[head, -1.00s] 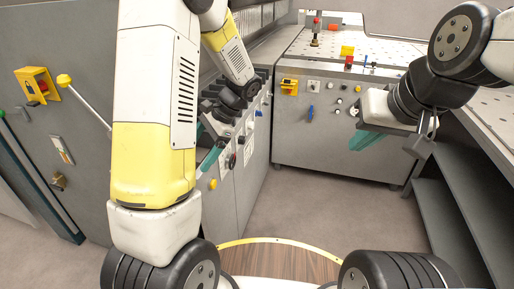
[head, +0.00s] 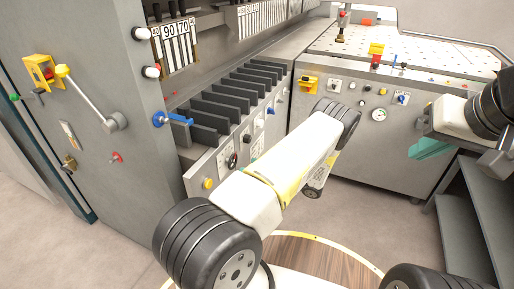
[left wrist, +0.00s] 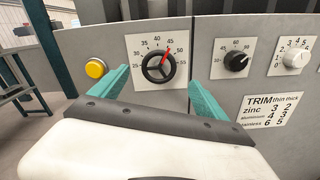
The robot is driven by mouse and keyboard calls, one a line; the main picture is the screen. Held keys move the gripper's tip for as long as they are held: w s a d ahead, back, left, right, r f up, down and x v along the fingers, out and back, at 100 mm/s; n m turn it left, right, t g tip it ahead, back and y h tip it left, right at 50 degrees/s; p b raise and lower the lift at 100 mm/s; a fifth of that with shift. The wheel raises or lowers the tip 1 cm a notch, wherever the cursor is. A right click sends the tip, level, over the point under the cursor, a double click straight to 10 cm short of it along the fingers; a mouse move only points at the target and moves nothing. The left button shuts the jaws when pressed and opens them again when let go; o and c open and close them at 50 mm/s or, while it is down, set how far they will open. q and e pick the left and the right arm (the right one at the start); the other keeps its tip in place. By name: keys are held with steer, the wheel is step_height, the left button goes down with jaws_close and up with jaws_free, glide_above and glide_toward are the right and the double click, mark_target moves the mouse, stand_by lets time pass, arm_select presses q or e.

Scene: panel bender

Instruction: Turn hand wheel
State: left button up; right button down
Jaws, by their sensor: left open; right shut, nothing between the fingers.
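The hand wheel (left wrist: 158,67) is small, black and spoked, with a red pointer, on a white numbered plate in the left wrist view. Its pointer leans up and right, near 45. In the head view the wheel (head: 233,160) sits on the grey front panel. My left gripper (left wrist: 159,76) is open, its teal fingers on either side of the wheel in the picture; I cannot tell how far they are from it. In the head view my own arm hides this gripper. My right gripper (head: 416,153) is shut and empty, at the right, away from the wheel.
A yellow button (left wrist: 96,68) lies left of the wheel, a black knob (left wrist: 235,61) and white knob (left wrist: 296,57) right of it. A blue lever (head: 172,119) sticks out above the panel. A cabinet (head: 350,150) stands behind.

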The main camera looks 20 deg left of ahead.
mark_target(234, 161)
arm_select(q)
steer(key=a, duration=0.7)
steer(key=shift+w+a, duration=0.25)
steer(key=shift+a, duration=0.05)
steer(key=c, duration=1.4)
steer(key=shift+n, duration=2.8)
steer(key=o, duration=1.4)
